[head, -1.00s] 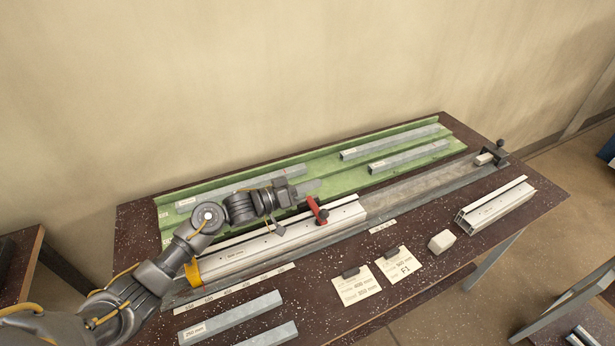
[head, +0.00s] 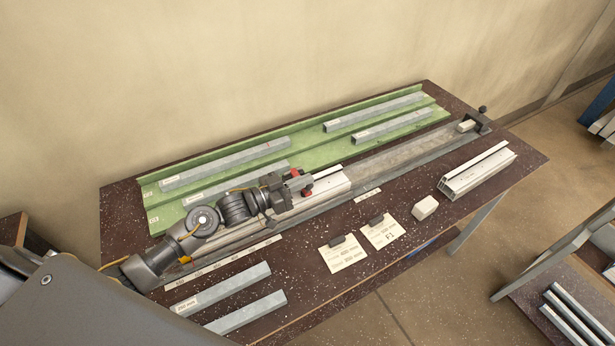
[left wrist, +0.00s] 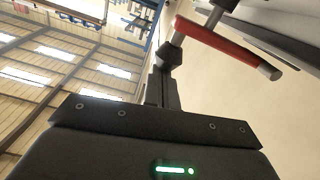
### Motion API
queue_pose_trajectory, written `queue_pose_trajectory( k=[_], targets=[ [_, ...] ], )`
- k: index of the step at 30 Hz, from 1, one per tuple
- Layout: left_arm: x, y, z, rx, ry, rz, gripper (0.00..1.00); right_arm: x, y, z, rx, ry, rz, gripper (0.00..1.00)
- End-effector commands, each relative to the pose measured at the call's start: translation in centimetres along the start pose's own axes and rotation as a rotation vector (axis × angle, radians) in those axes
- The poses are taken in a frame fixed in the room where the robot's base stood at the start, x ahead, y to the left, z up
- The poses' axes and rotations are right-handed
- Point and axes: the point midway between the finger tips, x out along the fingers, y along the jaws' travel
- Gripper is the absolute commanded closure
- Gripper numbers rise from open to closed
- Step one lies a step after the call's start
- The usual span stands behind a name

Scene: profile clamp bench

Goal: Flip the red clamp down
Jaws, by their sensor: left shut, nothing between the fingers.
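The red clamp (head: 295,172) sits on the pale profile (head: 330,185) in the fixture along the bench, partly hidden behind my left gripper. In the left wrist view its red lever (left wrist: 215,42) runs slantwise at upper right, with a grey rod end. My left gripper (head: 298,184) is shut and empty, right beside the clamp. It also shows in the left wrist view (left wrist: 165,85), its fingers together just below the lever. I cannot tell whether they touch it. My right gripper is not in view.
A green tray (head: 310,148) with several grey bars lies behind the fixture. In front are two loose bars (head: 225,288), two paper cards (head: 343,255), a small white block (head: 425,208) and a short profile piece (head: 478,172). An end stop (head: 480,122) stands at the far right.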

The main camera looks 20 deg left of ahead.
Motion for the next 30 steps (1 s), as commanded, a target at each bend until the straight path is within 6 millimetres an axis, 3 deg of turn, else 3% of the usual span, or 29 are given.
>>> queue_pose_trajectory(
  k=[17, 22, 28, 29, 30],
  targets=[
    [-0.1, 0.1, 0.1, -0.002, -0.002, -0.001, 1.00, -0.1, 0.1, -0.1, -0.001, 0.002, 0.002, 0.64],
    [0.2, 0.2, -1.5, -0.002, 0.000, -0.002, 1.00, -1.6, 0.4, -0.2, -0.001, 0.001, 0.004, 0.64],
    [1.0, 0.6, -5.0, -0.001, 0.004, -0.005, 1.00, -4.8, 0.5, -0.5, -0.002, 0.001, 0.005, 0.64],
    [-0.1, 0.4, -3.4, 0.000, -0.002, -0.007, 1.00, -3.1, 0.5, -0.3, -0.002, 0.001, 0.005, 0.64],
    [-1.1, 0.4, -3.1, 0.002, -0.002, -0.006, 1.00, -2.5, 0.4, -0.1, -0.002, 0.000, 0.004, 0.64]
  ],
)
